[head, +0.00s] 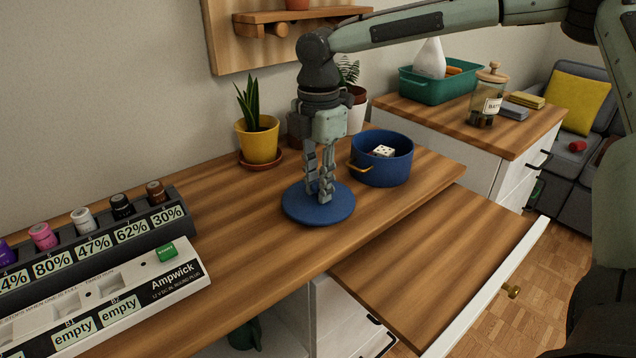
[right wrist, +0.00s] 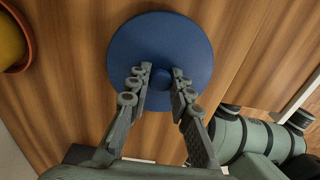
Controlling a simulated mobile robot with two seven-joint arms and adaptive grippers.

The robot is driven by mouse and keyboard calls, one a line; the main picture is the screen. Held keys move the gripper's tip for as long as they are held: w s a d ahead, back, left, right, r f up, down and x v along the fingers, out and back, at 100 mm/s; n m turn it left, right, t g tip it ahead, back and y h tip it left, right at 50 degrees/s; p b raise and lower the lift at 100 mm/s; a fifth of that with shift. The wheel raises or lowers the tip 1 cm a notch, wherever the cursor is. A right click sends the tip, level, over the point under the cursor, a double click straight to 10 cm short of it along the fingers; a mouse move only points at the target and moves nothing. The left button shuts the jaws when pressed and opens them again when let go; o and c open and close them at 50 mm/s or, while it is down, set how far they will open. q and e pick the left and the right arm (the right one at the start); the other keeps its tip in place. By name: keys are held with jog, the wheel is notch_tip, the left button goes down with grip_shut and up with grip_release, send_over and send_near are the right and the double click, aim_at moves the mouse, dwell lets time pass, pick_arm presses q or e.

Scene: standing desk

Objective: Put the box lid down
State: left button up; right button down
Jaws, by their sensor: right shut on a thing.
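The box lid (head: 296,207) is a flat blue disc with a small round knob. It lies level on or just above the wooden desk top; I cannot tell whether it touches. My right gripper (head: 320,193) points straight down and is shut on the lid's knob. In the right wrist view, the gripper (right wrist: 163,87) has its fingers on either side of the knob, with the lid (right wrist: 160,35) beneath them. The round blue box (head: 391,173) stands open just right of the lid, with a white die (head: 382,151) inside. My left gripper is out of view.
A yellow plant pot (head: 258,142) on a saucer stands behind the lid. A battery rack (head: 180,233) and a white Ampwick charger (head: 110,308) are at the left. Bare desk lies left of the lid.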

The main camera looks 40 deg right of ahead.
jog(key=shift+f, duration=0.2)
jog(key=c, duration=1.4)
grip_release()
jog(key=shift+o, duration=0.2)
notch_tip(320, 180, up, 12)
jog(key=shift+r, duration=0.15)
